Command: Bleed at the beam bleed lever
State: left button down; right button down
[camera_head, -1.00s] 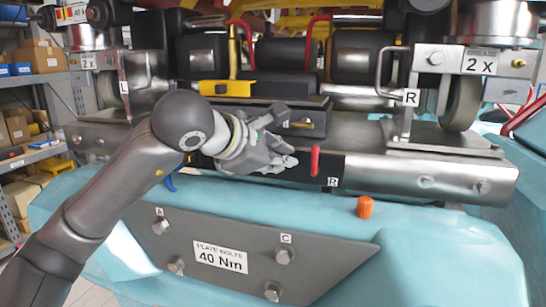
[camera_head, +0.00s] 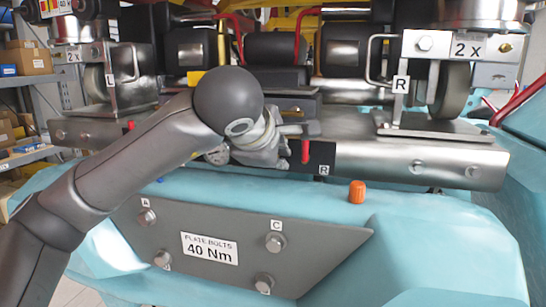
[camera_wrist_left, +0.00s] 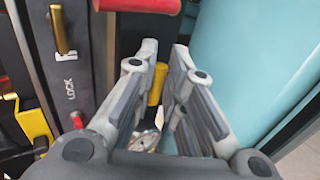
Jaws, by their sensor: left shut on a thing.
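My left gripper (camera_head: 290,140) is at the front of the steel beam (camera_head: 400,160), close to a red lever (camera_head: 306,151) near the R label. In the left wrist view my left gripper (camera_wrist_left: 163,50) has its two fingers close together on either side of a short yellow handle (camera_wrist_left: 156,84). It looks shut on that handle, though the contact is partly hidden by the fingers. A red bar (camera_wrist_left: 140,5) lies beyond the fingertips, apart from them. Whether the yellow handle is the beam bleed lever cannot be read. My right gripper is not in view.
A LOCK-marked black panel with a brass latch (camera_wrist_left: 60,30) is left of the fingers. A teal body (camera_wrist_left: 240,60) lies on the right. An orange cap (camera_head: 357,191) and a bolted plate (camera_head: 330,240) are below the beam. A second red lever (camera_head: 131,125) stands at left.

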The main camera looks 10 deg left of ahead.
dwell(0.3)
pick_arm(q)
jog(key=c, duration=1.8)
grip_release()
jog(key=shift+o, duration=0.2)
jog(key=shift+s+r, duration=0.2)
jog(key=shift+s, duration=0.05)
jog(key=v, duration=1.1)
jog(key=shift+s, duration=0.25)
